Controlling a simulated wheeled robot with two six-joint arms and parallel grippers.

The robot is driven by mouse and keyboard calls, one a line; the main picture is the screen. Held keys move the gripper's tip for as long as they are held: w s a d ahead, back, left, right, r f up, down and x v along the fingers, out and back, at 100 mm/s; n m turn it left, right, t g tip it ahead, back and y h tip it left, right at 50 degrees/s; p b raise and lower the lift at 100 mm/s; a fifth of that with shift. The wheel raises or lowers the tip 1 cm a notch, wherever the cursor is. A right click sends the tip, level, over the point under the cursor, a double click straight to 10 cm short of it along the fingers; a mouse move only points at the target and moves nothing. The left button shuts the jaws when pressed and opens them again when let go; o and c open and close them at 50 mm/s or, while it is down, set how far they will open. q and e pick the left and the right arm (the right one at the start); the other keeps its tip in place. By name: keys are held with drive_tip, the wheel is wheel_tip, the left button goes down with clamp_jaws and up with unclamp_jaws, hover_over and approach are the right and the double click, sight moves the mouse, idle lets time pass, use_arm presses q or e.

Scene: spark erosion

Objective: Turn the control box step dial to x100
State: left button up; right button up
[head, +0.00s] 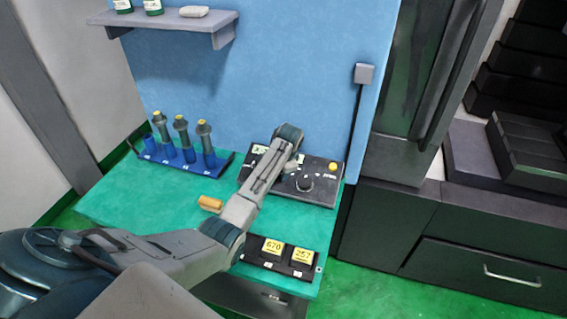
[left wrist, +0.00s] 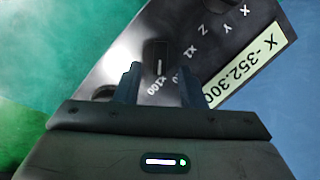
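The dark control box (head: 318,195) lies on the green bench in the head view and fills the upper middle of the left wrist view. A black step dial (left wrist: 156,57) with a white pointer line stands on its face. The line's lower end is near the x100 label (left wrist: 153,87) and a partly hidden label beside it. I cannot tell which it marks. My left gripper (left wrist: 160,85) is open, with one finger on either side below the dial in the picture. I cannot tell whether the fingers touch it. My right gripper is not in view.
The box display (left wrist: 258,70) reads X -352.300, beside X, Y, Z labels. A round black knob (head: 304,183) and yellow button (head: 333,167) are on the box. A blue rack (head: 190,162) with several tool holders, a yellow-orange block (head: 210,203) and a numbered black unit (head: 278,258) share the bench.

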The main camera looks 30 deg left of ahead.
use_arm(q)
drive_tip(key=b+v, duration=0.2)
drive_tip(key=v, duration=0.7)
drive_tip(key=shift+r+b, duration=0.15)
drive_tip(key=shift+b, duration=0.2)
